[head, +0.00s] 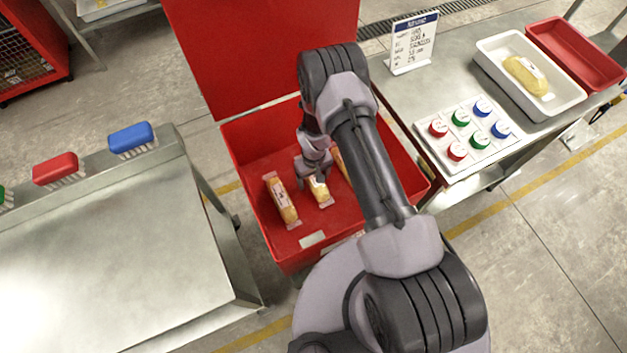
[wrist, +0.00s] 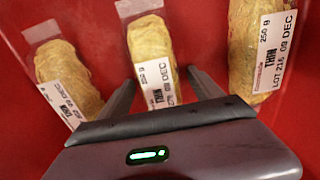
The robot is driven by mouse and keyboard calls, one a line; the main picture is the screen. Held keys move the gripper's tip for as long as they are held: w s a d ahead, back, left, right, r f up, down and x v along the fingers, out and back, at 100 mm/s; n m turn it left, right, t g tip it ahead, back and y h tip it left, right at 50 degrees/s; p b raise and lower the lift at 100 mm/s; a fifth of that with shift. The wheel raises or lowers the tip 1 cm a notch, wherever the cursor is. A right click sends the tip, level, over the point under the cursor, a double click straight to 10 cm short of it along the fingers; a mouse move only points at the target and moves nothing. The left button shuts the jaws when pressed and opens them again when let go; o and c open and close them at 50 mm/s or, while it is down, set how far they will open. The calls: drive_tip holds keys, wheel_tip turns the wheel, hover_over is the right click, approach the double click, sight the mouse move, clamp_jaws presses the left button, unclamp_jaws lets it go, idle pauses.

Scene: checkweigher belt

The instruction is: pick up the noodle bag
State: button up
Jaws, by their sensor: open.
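Three noodle bags lie in the red bin (head: 245,150). In the wrist view, the middle noodle bag (wrist: 152,55) lies between the two fingers of my gripper (wrist: 165,85), which are open. The left noodle bag (wrist: 66,75) and the right noodle bag (wrist: 262,50) lie outside the fingers. Each is a yellow bundle in clear wrap with a white label. In the head view, my gripper (head: 315,178) is down in the bin over the middle bag (head: 319,190). The left bag (head: 282,200) shows clearly; my arm partly hides the right one (head: 340,160). I cannot tell if the fingers touch the bag.
The red bin's walls surround my gripper, with a raised red lid (head: 262,45) behind. On the right, a steel table (head: 440,90) holds a white tray (head: 488,62) with another noodle bag (head: 525,75), coloured buttons and a sign. A steel table (head: 110,240) with brushes stands left.

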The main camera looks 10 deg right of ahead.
drive_tip(key=shift+r, duration=0.1)
drive_tip(key=shift+c, duration=0.2)
drive_tip(key=shift+r, duration=0.1)
clamp_jaws()
